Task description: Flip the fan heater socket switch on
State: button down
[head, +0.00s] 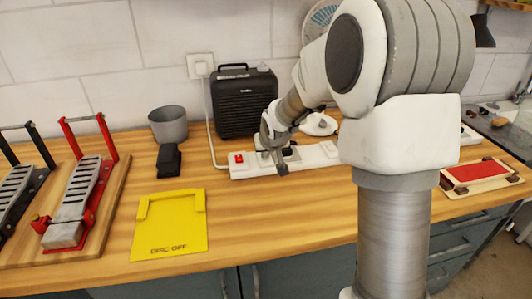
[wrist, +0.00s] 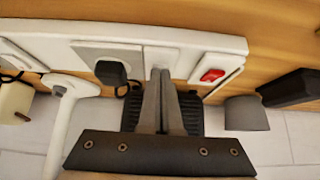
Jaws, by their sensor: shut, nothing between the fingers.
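A white socket strip (head: 318,158) lies on the bench in front of the black fan heater (head: 243,104). A red rocker switch (head: 239,158) is at the strip's left end; it also shows in the wrist view (wrist: 212,75). A black plug (wrist: 111,72) sits in a grey socket panel of the strip. My gripper (wrist: 160,72) is shut and empty. Its fingertips are at the strip, between the plug and the red switch. The fingers hide the strip beneath them. I cannot tell whether they touch it, or which way any switch is set.
A grey cup (head: 168,125) and a black block (head: 169,160) stand left of the heater. A yellow tray (head: 170,238) lies in front. Red and black levered fixtures (head: 75,200) are at the far left. The bench in front of the strip is clear.

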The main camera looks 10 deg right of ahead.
jog(key=shift+r, duration=0.15)
jog(key=shift+r+p, duration=0.6)
jog(key=shift+r, duration=0.1)
jog(key=shift+r, duration=0.25)
notch_tip(320, 180, up, 4)
jog(key=p, duration=0.3)
jog(key=shift+s, duration=0.15)
jog(key=s+r, duration=0.5)
jog(key=s, duration=0.3)
jog(key=shift+r, duration=0.3)
